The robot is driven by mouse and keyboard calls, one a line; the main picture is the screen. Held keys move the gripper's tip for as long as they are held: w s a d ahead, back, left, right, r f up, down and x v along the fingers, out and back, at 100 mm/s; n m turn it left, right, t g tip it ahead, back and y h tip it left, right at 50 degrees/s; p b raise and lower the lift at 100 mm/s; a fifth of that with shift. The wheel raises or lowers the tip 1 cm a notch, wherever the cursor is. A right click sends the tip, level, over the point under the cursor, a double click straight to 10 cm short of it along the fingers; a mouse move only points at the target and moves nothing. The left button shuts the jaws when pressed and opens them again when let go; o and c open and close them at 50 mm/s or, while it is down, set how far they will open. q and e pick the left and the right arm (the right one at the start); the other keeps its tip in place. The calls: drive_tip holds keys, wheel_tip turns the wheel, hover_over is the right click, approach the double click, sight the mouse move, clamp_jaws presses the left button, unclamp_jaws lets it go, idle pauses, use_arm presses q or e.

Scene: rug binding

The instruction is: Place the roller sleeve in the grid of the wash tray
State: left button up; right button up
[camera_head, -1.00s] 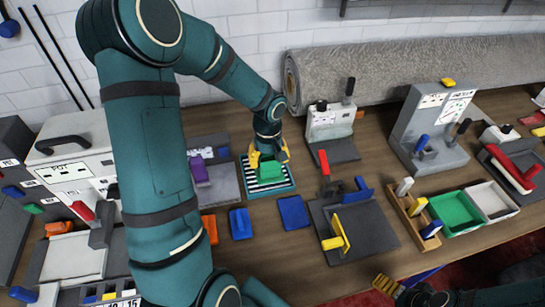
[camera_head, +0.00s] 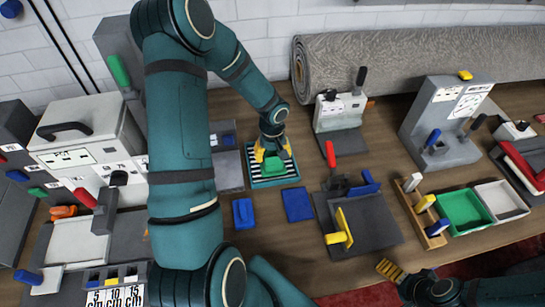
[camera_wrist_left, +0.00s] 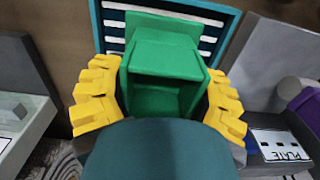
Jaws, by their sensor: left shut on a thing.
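The wash tray (camera_head: 291,179) is a teal tray with white slats, standing near the back of the bench. My left gripper (camera_head: 272,153) is over it, shut on a boxy green piece (camera_head: 273,167), which I take for the roller sleeve. In the left wrist view, the green piece (camera_wrist_left: 165,57) sits between the yellow fingers (camera_wrist_left: 160,105), with the tray's slats (camera_wrist_left: 205,20) behind it. I cannot tell whether it touches the slats. My right gripper (camera_head: 389,270) is at the bottom right, apart from the tray; its opening is unclear.
Two blue blocks (camera_head: 243,213) (camera_head: 297,204) lie in front of the tray. A grey fixture with a red handle (camera_head: 330,153) stands to its right. A green bin (camera_head: 464,211) is farther right. A rolled rug (camera_head: 400,60) lies along the wall. My left arm hides bench left of the tray.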

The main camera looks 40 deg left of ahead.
use_arm(q)
drive_tip(key=shift+f, duration=0.65)
drive_tip(key=shift+f, duration=0.1)
drive_tip(key=shift+f, duration=0.1)
drive_tip(key=o, duration=1.4)
wheel_tip(320, 180, up, 12)
drive_tip(key=shift+r, duration=0.2)
drive_tip(key=shift+f, duration=0.1)
